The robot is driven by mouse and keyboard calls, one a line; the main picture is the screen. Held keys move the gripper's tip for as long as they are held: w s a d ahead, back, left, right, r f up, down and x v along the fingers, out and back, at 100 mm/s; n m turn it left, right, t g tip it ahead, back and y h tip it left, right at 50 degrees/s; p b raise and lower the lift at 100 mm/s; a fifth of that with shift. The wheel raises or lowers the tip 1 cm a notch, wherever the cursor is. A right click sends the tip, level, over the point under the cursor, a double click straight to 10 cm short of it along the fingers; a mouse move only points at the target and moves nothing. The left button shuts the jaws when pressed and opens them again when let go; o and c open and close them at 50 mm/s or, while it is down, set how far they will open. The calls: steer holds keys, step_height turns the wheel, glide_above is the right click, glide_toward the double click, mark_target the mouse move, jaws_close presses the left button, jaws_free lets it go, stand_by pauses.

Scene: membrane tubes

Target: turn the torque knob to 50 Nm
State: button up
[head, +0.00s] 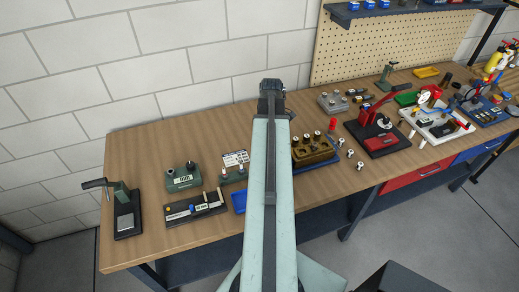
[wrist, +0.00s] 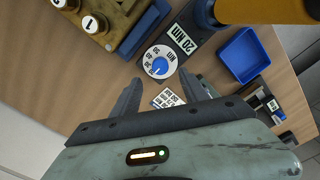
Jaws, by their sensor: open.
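The torque knob (wrist: 159,61) shows in the wrist view as a round white dial with a blue centre and numbers around its rim. It sits on a dark base, and a label beside it (wrist: 185,38) reads 20 Nm. My gripper (wrist: 161,78) is open and empty, its two dark fingers apart with the knob just beyond and between their tips. I cannot tell the height gap. In the head view my gripper end (head: 271,88) is over the back of the bench, and I cannot make out the knob there; my arm covers part of the bench.
In the wrist view a blue tray (wrist: 243,56) lies right of the knob, an orange-yellow cylinder (wrist: 262,8) above it, and a yellow-brown block (wrist: 130,38) with white-capped tubes to the left. A small printed card (wrist: 167,98) lies between my fingers. Other devices crowd the wooden bench (head: 150,150).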

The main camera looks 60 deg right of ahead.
step_height(320, 180, down, 8)
steer(key=b, duration=0.8)
steer(key=shift+r, duration=0.1)
jaws_close()
